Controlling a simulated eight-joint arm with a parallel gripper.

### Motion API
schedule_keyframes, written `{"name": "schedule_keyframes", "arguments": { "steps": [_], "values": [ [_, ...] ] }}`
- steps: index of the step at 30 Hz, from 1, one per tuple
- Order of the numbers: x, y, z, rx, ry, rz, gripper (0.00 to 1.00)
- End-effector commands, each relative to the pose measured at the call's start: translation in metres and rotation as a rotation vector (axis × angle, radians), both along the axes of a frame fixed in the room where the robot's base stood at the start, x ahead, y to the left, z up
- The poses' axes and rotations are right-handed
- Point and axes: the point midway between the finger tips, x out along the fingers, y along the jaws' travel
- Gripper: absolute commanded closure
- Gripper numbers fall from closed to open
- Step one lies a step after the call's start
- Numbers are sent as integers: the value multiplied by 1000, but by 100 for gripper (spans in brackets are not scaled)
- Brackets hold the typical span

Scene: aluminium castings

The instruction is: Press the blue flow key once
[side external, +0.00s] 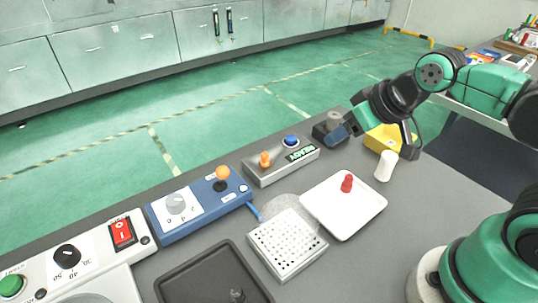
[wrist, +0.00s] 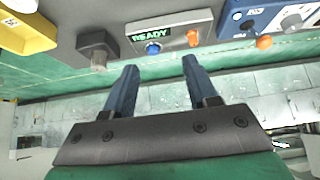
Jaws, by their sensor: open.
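The blue flow key (side external: 291,141) is a round blue button on a light grey box (side external: 280,165) with a green-lit display and an orange knob (side external: 265,159). In the wrist view, the blue key (wrist: 153,48) sits just below the display (wrist: 150,33), which reads READY. My gripper (side external: 340,132) is to the right of the box in the side view, partly overlapping a dark unit. In the wrist view, my gripper (wrist: 160,67) is open and empty, with the blue key showing beyond the gap between its two blue fingers. I see no contact with the key.
A dark unit with a grey knob (wrist: 98,58) stands beside the key box. A blue panel (side external: 200,207) with an orange-topped stick lies on its other side. A yellow box (side external: 383,138), white cylinder (side external: 386,165), white board (side external: 343,213) and perforated block (side external: 287,244) are nearby.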

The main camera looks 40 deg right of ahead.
Motion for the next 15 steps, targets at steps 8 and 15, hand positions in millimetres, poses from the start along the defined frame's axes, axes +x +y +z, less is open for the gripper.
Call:
{"name": "schedule_keyframes", "arguments": {
  "steps": [8, 15],
  "values": [
    [0, 0, 0, 0, 0, 0, 100],
    [0, 0, 0, 0, 0, 0, 100]
  ]
}}
